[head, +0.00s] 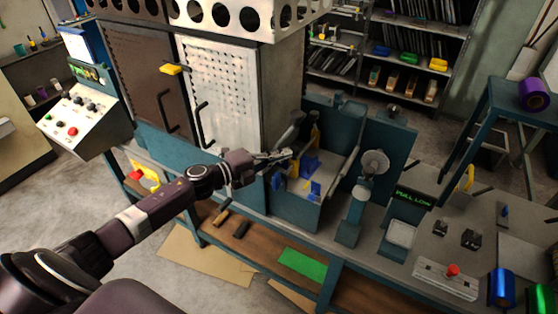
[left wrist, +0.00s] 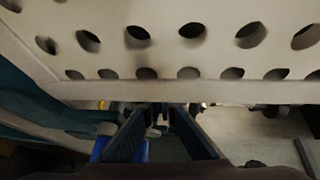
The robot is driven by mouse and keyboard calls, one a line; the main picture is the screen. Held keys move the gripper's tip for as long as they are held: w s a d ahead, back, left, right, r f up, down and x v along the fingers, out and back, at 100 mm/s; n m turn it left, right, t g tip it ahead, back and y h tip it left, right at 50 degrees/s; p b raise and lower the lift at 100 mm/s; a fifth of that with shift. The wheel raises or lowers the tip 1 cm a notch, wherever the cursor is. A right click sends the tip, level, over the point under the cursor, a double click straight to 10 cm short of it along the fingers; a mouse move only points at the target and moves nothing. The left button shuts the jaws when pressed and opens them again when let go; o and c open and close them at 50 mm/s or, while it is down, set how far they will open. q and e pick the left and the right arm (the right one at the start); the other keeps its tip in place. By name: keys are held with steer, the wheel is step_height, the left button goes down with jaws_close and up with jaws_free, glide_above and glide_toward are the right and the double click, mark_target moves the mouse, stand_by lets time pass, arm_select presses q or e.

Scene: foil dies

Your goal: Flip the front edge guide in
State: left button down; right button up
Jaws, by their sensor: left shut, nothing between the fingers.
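My left gripper (head: 287,154) reaches in from the left, its fingers shut and empty, at the left side of a teal open-topped bay (head: 297,212) on the bench. I cannot tell for sure which piece is the front edge guide, or whether the gripper touches any. The left wrist view shows the dark fingers (left wrist: 165,128) close up, with a blue surface (left wrist: 132,151) partly hidden behind them. My right gripper is out of view.
A tall cabinet with a perforated white door (head: 222,95) and black handle stands left of the bay. A perforated cover (left wrist: 180,45) fills the top of the wrist view. Right of the bay are a round-headed post (head: 375,163) and a "PULL LOW" display (head: 414,197).

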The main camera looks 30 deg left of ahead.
arm_select(q)
steer(key=shift+w+a+r, duration=0.1)
steer(key=shift+w+r, duration=0.05)
steer(key=shift+r, duration=0.05)
stand_by(0.4)
steer(key=s+d+f+b+v, duration=0.1)
steer(key=b+v, duration=0.2)
steer(key=v, duration=1.3)
steer(key=s+a+f+n+y, duration=0.2)
steer(key=a+f+n, duration=0.2)
steer(key=f, duration=0.4)
steer(key=s+a+f+n+g+y, duration=0.1)
steer(key=a+f+n+y, duration=0.2)
steer(key=f, duration=0.6)
steer(key=s+a+f+n+y, duration=0.2)
steer(key=a+f+n+y, duration=0.1)
steer(key=f, duration=0.5)
steer(key=shift+s+a+f+n+g, duration=0.3)
steer(key=shift+s+a+n, duration=0.1)
steer(key=shift+a+n, duration=0.45)
